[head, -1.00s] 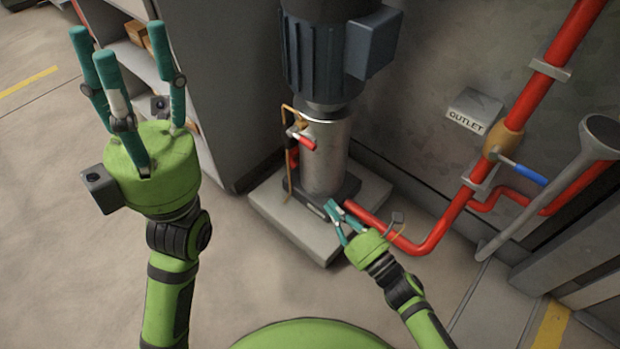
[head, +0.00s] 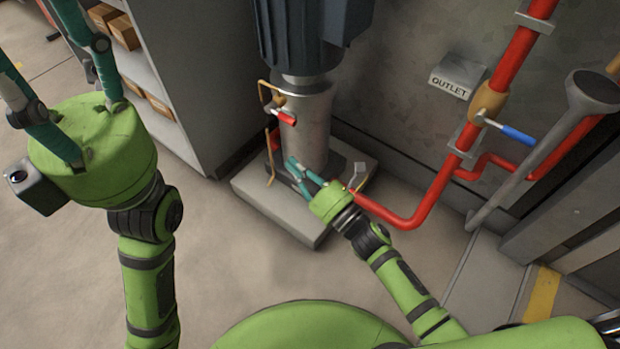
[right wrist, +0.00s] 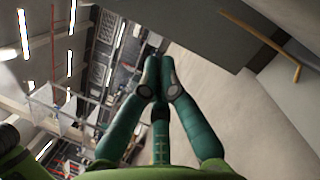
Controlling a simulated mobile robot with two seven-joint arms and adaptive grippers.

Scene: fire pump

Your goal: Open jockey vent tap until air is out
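The jockey pump (head: 306,130) is a steel cylinder under a dark blue-grey motor. A small tap with a red handle (head: 287,118) sits on the cylinder's left front, with thin brass pipework (head: 266,98) beside it. My right gripper (head: 294,168) is below the red handle, in front of the pump's foot and apart from the handle. In the right wrist view its fingertips (right wrist: 156,68) come together with nothing seen between them. My left gripper (head: 45,60) is raised at the left, fingers spread and empty, partly cut off by the frame. Air or water at the tap cannot be seen.
The pump stands on a concrete plinth (head: 285,215). A red pipe (head: 415,212) runs right, up to a valve with a blue handle (head: 517,135) by the OUTLET sign (head: 457,77). A grey shelf cabinet (head: 205,85) stands left of the pump. The floor in front is clear.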

